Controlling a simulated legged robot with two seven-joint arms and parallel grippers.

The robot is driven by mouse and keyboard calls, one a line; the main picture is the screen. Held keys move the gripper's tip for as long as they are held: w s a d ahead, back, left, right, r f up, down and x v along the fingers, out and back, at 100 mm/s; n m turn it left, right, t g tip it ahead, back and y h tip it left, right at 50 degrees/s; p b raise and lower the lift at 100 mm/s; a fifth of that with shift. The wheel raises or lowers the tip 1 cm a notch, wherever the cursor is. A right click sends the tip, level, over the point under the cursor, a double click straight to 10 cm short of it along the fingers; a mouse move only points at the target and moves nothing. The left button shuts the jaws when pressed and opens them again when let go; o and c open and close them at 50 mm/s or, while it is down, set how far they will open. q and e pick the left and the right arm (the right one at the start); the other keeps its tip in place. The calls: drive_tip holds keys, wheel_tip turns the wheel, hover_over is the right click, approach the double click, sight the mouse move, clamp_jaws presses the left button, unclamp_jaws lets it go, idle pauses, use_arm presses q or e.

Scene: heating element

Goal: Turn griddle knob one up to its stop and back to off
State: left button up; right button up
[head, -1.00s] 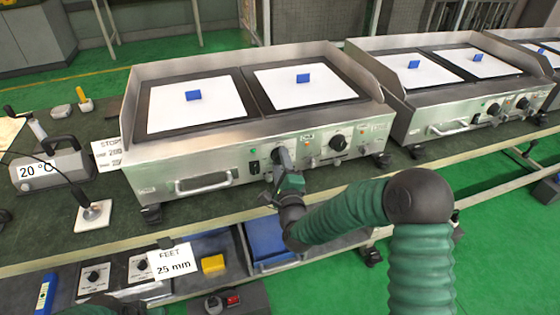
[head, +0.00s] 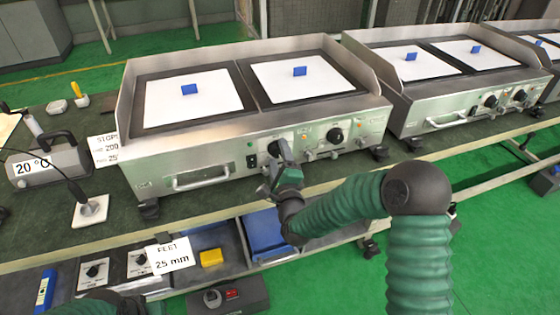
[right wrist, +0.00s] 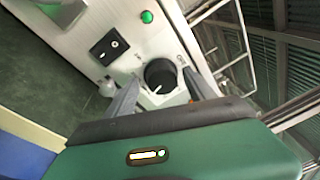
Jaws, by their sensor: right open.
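The griddle (head: 200,149) stands on the bench with two knobs on its steel front. Griddle knob one (head: 274,148), the left one, is black and round. In the right wrist view the knob (right wrist: 160,75) shows a white pointer mark toward its lower left. My right gripper (head: 281,163) is at the front panel, just below and right of this knob. Its fingers (right wrist: 161,80) are open, one on each side of the knob in the right wrist view. I cannot tell whether they touch it. My left gripper is not clearly seen.
The second knob (head: 335,135) is to the right on the same panel. A green lamp (right wrist: 147,17) and black switch (right wrist: 110,46) are near knob one. A handled drawer front (head: 200,178) is left. Another griddle (head: 450,112) stands to the right. A lower shelf holds a yellow block (head: 211,257).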

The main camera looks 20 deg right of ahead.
drive_tip(key=s+a+p, duration=0.1)
drive_tip(key=s+p, duration=0.8)
drive_tip(key=s, duration=0.7)
drive_tip(key=shift+s+a+f, duration=0.35)
drive_tip(key=shift+a, duration=0.05)
